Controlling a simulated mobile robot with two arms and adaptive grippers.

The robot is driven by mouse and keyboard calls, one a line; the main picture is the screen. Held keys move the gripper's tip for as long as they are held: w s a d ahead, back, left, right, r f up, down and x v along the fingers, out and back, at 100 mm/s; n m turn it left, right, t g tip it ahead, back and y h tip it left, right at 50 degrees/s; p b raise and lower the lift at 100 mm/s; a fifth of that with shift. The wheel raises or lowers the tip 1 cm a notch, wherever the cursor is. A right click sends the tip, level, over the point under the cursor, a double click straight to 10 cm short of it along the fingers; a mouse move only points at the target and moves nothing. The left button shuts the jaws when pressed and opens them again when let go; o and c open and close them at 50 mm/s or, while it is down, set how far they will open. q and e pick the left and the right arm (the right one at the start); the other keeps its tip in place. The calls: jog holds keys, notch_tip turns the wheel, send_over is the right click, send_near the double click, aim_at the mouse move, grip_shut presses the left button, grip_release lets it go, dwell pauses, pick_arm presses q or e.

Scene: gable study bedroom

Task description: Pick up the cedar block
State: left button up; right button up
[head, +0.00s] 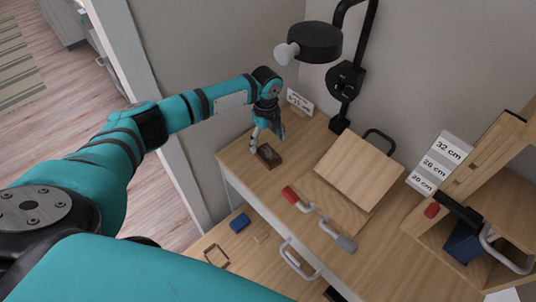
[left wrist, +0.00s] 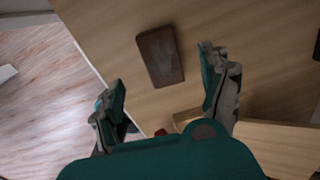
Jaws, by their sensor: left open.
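A dark brown rectangular block (head: 268,156), which I take to be the cedar block, lies flat near the back left corner of the wooden desk (head: 240,153). In the left wrist view the block (left wrist: 160,56) lies ahead of the fingers, in line with the gap between them. My left gripper (head: 266,137) points down just above and behind the block. In the left wrist view the left gripper (left wrist: 165,80) has its fingers spread wide, with nothing between them. I cannot tell whether a finger touches the block. My right gripper is not in view.
A black lamp (head: 316,42) hangs behind the left gripper. A tilted wooden board (head: 358,170) stands to the right, with a red-handled tool (head: 298,199) in front. A small white card (head: 300,102) stands behind. An open drawer holds a blue block (head: 239,222).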

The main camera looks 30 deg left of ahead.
aim_at(268, 153)
pick_arm(q)
jog(key=shift+w+f, duration=0.1)
jog(key=shift+f, duration=0.25)
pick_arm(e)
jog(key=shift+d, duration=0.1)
pick_arm(q)
jog(key=f, duration=0.2)
jog(key=f+p, duration=0.1)
jog(key=f, duration=0.1)
jog(key=shift+s+d+f, duration=0.1)
jog(key=shift+s+d, duration=0.1)
jog(key=shift+d, duration=0.05)
jog(key=shift+w+f, duration=0.1)
jog(key=shift+f, duration=0.45)
jog(key=c, duration=1.3)
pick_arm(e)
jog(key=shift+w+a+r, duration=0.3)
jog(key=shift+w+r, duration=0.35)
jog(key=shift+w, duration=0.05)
pick_arm(q)
jog(key=shift+r, duration=0.1)
